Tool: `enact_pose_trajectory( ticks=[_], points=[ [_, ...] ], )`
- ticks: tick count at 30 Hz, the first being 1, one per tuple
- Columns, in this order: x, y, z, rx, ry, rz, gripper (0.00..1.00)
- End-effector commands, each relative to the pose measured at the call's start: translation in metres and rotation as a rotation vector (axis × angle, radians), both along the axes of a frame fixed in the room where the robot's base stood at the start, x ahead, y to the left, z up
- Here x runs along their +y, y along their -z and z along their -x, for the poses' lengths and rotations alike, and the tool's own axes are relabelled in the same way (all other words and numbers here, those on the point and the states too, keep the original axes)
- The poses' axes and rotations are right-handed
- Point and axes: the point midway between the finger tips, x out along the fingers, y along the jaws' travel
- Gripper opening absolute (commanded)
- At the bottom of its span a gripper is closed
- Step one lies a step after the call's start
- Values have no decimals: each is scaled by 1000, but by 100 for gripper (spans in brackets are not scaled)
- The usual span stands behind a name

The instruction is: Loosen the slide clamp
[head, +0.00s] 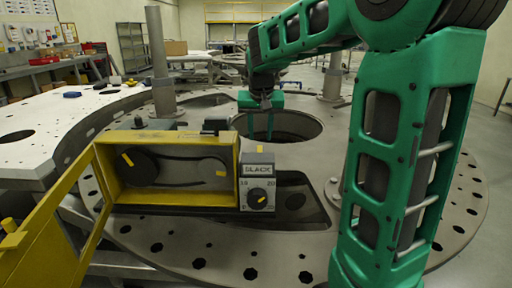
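A yellow housing (165,197) stands on the turret plate (235,262), its door (45,235) swung open to the left. Inside it a dark belt runs around two pulleys, the left one (140,166) with a yellow mark. At its right end is a grey block labelled "SLACK" (258,170), with a numbered dial and a dark knob (257,199) with a yellow pointer. I cannot tell which part is the slide clamp. My gripper (261,132) points down behind the block, over the plate's large round hole, apart from the housing. Its fingers are too small and dark to read.
A grey post (160,62) rises from the plate behind the housing. Dark openings and several bolt holes lie in the plate. My green arm blocks the view on the right. Workbenches and shelves stand far back.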

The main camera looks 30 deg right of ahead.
Motion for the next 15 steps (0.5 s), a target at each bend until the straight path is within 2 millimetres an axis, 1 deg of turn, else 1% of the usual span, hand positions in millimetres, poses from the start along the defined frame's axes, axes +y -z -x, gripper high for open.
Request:
enact_pose_trajectory(
  ticks=[1,6,12,15],
  points=[
    [-1,10,-3,3,-2,-1,34],
    [-5,37,-13,3,-4,0,34],
    [-9,57,-20,2,-6,0,34],
    [-10,62,-22,0,-6,0,34]
  ],
)
